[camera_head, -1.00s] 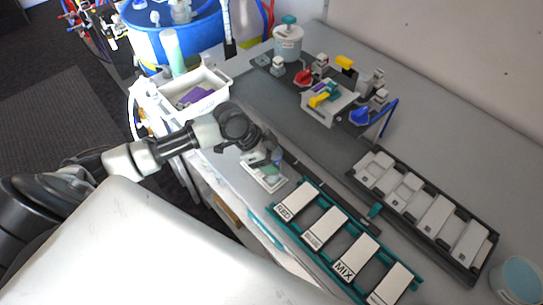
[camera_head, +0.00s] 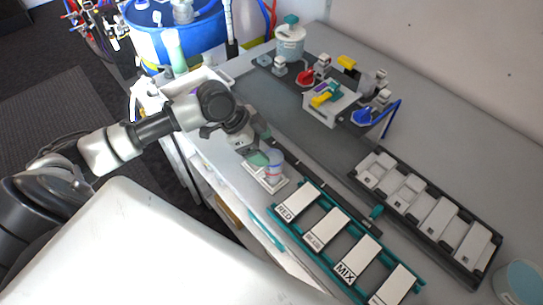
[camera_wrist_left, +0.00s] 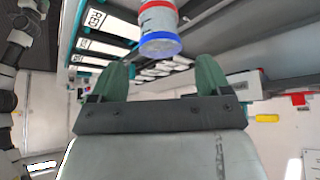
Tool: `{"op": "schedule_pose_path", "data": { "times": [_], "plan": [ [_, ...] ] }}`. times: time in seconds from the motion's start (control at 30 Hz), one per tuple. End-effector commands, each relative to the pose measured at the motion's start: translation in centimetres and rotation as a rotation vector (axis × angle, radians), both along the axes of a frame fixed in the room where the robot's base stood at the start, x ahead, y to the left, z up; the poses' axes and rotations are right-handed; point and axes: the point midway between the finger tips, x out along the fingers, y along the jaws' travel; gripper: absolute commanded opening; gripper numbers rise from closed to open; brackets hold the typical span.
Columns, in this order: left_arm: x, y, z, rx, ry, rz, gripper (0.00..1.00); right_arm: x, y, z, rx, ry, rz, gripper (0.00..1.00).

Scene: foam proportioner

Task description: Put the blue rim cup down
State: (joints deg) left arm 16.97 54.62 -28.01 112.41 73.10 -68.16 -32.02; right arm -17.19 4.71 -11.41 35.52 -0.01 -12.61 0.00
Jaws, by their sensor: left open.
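The blue rim cup (camera_head: 274,166) stands upright on a small white tray (camera_head: 257,178) at the near edge of the counter. In the left wrist view the cup (camera_wrist_left: 159,28) shows a blue rim, a pale body and a red band, just beyond the fingertips. My left gripper (camera_head: 262,152) is open, its green fingers beside the cup on its left in the head view. The left wrist view shows the two fingers (camera_wrist_left: 163,68) spread apart with nothing between them. My right gripper is not in view.
A teal rack with white labelled plates (camera_head: 325,232) lies right of the tray, and a black rack with white blocks (camera_head: 420,205) lies beyond it. A white bin (camera_head: 205,77) and a blue drum (camera_head: 170,40) are at back left. Grey counter at the back right is free.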

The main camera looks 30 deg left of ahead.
Motion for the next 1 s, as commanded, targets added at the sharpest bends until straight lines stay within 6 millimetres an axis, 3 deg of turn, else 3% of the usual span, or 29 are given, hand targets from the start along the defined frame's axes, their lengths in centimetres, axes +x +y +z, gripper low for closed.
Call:
{"op": "schedule_pose_path", "data": {
  "times": [0.2, 0.4, 1.0],
  "plan": [
    [-1.1, 2.2, 3.6, 0.004, -0.002, -0.001, 0.78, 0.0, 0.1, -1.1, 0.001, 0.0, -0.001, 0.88],
    [-1.5, 3.1, 5.4, 0.0, 0.0, -0.001, 0.78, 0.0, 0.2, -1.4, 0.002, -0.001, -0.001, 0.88],
    [-1.6, 3.3, 5.7, -0.001, 0.002, -0.001, 0.78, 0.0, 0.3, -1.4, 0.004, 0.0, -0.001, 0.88]
  ]
}}
